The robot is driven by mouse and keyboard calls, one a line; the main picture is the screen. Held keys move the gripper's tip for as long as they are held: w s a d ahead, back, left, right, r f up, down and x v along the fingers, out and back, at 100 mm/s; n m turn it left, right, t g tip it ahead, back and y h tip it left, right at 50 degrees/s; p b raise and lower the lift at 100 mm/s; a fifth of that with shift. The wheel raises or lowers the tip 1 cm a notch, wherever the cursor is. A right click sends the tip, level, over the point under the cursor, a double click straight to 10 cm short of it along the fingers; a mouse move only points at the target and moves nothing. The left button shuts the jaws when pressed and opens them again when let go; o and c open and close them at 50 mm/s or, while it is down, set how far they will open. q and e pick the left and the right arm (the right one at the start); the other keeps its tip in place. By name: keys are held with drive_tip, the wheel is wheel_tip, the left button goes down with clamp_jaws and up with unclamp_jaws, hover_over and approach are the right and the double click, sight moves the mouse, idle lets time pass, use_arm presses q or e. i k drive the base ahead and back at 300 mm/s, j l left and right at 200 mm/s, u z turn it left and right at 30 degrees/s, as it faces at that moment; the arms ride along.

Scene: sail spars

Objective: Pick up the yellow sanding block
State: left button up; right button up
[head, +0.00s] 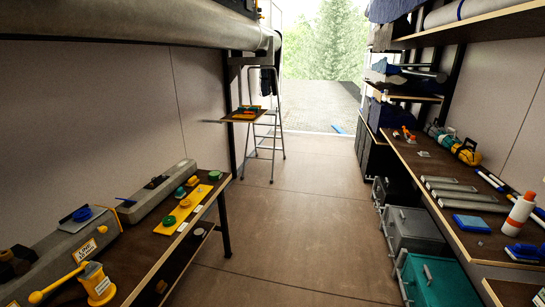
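I cannot make out a yellow sanding block for certain. A yellow and dark object (466,152) lies toward the far end of the right bench, but it is too small to identify. On the left bench lie a flat yellow board (184,212) with green and orange round pieces on it, and a yellow tool with a handle (95,284) at the near end. Neither of my grippers shows in the head view.
The left bench (160,243) and right bench (440,170) flank a clear floor aisle (300,225). A stepladder (262,130) stands at the back left near the open doorway. Grey and teal cases (440,282) sit beside the right bench. A white bottle (519,213) stands on it.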

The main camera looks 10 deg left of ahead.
sight(193, 181)
drive_tip(key=i+u, duration=0.1)
drive_tip(key=i, duration=0.7)
drive_tip(key=i+l+u, duration=0.1)
drive_tip(key=i, duration=0.65)
drive_tip(key=i+l+u, duration=0.2)
drive_tip(key=i+u, duration=0.25)
drive_tip(key=i+l+u, duration=1.25)
drive_tip(key=l, duration=0.2)
drive_tip(key=k, duration=0.1)
